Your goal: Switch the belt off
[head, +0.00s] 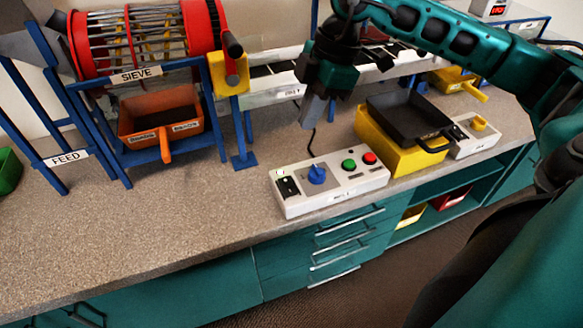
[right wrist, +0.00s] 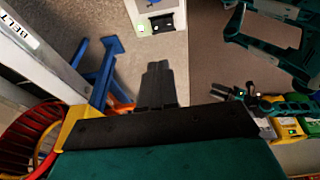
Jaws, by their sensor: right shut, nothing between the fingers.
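A white control box (head: 330,194) sits near the bench's front edge, with a blue knob (head: 317,174), a green button (head: 349,165), a red button (head: 370,158) and a black switch (head: 288,186). My right gripper (head: 309,122) points down above and behind the box, apart from it, shut and empty. In the right wrist view, its closed fingers (right wrist: 158,82) show in front of a white box (right wrist: 157,22), partly cut off. The belt (head: 275,85) runs behind. A teal and black arm, likely my left, ends in a small gripper (right wrist: 243,94); its jaws are unclear.
A yellow bin with a black tray (head: 403,120) stands right of the box, beside another control panel (head: 474,136). The sieve (head: 140,40), with an orange bin (head: 160,112) below, stands left. The front left of the bench is clear.

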